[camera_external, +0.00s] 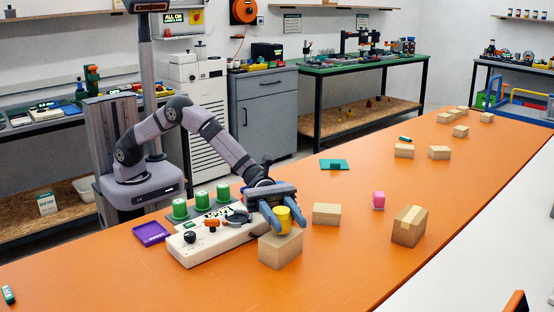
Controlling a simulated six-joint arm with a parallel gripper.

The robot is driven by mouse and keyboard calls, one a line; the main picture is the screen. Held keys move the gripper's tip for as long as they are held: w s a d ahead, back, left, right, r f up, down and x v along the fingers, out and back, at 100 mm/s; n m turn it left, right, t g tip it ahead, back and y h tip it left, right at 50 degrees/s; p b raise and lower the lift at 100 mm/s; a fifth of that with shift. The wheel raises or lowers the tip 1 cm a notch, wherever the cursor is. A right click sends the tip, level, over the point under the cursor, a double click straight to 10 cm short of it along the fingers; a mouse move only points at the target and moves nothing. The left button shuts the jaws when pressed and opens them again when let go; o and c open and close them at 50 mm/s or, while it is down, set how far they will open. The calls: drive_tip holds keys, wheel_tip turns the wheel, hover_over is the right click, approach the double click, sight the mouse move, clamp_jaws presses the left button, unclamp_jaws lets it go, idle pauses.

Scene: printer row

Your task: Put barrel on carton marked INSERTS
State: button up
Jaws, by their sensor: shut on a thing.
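A yellow barrel (284,213) is upright between the blue fingers of my gripper (285,222), which is shut on it. The barrel is directly over a tan carton (281,251) at the front of the white control panel. The barrel's lower end is at or just above the carton's top; I cannot tell whether they touch. No lettering is readable on this carton or the others, so I cannot tell which one is marked INSERTS.
A small carton (326,213), a pink object (378,200) and a taped carton (409,226) are to the right. More cartons lie farther back. The orange table (170,290) is clear in front.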

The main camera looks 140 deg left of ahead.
sight(281, 214)
drive_tip(key=shift+f, duration=0.55)
drive_tip(key=shift+f, duration=0.2)
drive_tip(key=o, duration=1)
drive_tip(key=shift+r, duration=0.1)
drive_tip(key=shift+o, duration=0.2)
drive_tip(key=shift+r, duration=0.1)
drive_tip(key=shift+s+a, duration=0.2)
drive_tip(key=shift+s, duration=0.25)
drive_tip(key=b+v, duration=0.1)
drive_tip(key=v, duration=0.2)
drive_tip(key=shift+s+a, duration=0.25)
drive_tip(key=shift+s, duration=0.05)
drive_tip(key=shift+s+r, duration=0.15)
drive_tip(key=shift+r, duration=3.4)
